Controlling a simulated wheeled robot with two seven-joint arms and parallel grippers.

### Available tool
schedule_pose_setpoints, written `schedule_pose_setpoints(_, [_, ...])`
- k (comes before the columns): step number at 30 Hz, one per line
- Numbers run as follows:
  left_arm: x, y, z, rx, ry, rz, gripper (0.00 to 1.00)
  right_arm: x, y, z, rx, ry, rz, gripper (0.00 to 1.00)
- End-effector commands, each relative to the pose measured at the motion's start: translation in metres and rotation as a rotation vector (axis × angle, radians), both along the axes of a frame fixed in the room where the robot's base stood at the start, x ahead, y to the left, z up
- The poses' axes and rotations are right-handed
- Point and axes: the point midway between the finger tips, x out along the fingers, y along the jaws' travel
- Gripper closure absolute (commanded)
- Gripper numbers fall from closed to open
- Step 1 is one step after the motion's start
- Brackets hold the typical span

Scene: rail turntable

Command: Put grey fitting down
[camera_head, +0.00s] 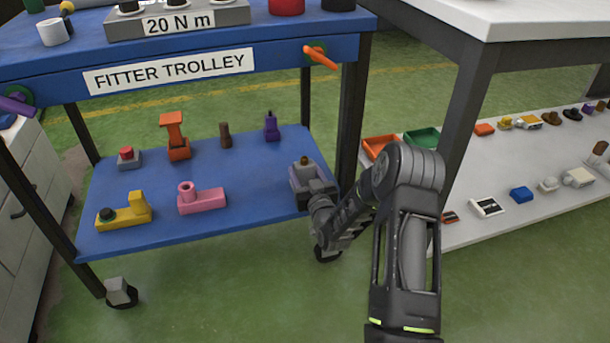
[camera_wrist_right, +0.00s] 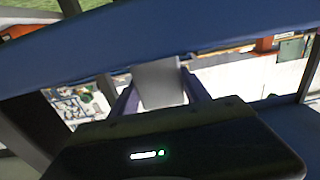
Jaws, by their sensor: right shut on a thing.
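My right gripper (camera_head: 313,187) reaches in at the right end of the trolley's lower blue shelf (camera_head: 245,220). It is shut on the grey fitting (camera_head: 303,170), which has a small brownish top. In the right wrist view the grey fitting (camera_wrist_right: 160,82) shows as a pale grey block between the two fingers (camera_wrist_right: 160,95). The fitting is over or at the shelf's right part; I cannot tell whether it touches the shelf. The gripper hides part of it. My left gripper is not in view.
On the shelf are a pink fitting (camera_head: 203,200), a yellow one (camera_head: 125,212), an orange one (camera_head: 174,138), a purple one (camera_head: 271,127) and a brown one (camera_head: 225,135). A dark trolley leg (camera_head: 350,110) stands close right. The shelf's front middle is bare.

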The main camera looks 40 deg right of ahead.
Motion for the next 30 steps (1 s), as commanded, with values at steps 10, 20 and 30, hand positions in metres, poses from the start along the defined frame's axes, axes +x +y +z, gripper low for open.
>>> schedule_pose_setpoints(10, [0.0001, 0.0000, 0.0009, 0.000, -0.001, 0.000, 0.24, 0.0002, -0.0001, -0.0018, 0.000, 0.000, 0.000, 0.42])
schedule_pose_setpoints(20, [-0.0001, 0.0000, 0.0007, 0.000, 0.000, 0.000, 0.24, 0.0001, -0.0001, -0.0018, 0.000, 0.000, 0.000, 0.24])
schedule_pose_setpoints(30, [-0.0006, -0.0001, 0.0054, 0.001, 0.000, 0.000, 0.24, -0.0071, 0.0023, 0.0024, 0.001, 0.003, 0.000, 0.24])
